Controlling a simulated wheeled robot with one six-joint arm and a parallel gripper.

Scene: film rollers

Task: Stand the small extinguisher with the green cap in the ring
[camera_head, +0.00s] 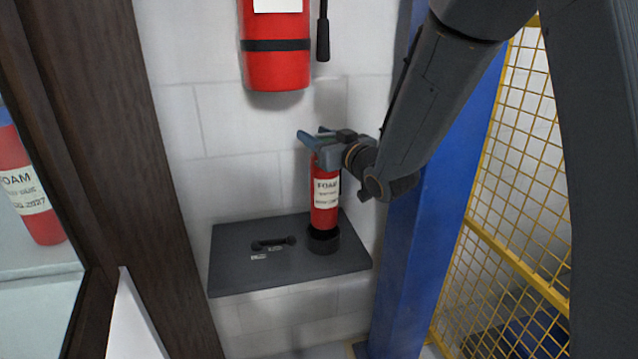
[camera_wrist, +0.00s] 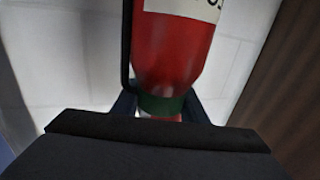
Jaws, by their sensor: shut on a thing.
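The small red extinguisher (camera_head: 325,195) with a FOAM label stands upright under my gripper (camera_head: 317,140) in the head view. In the wrist view its red body (camera_wrist: 172,55) narrows to the green cap (camera_wrist: 160,104), which lies between my fingers. My gripper (camera_wrist: 158,102) is shut on the extinguisher at its cap. The black ring (camera_head: 323,246) sits on a dark grey shelf. The extinguisher's lower end meets the ring's top in the head view; I cannot tell whether it is inside or just above.
The dark grey shelf (camera_head: 240,270) carries a black handle (camera_head: 273,243). A larger red extinguisher (camera_head: 275,60) hangs on the white wall above. A blue post (camera_head: 425,240) and yellow mesh (camera_head: 520,160) stand at the right, a brown frame (camera_head: 130,170) at the left.

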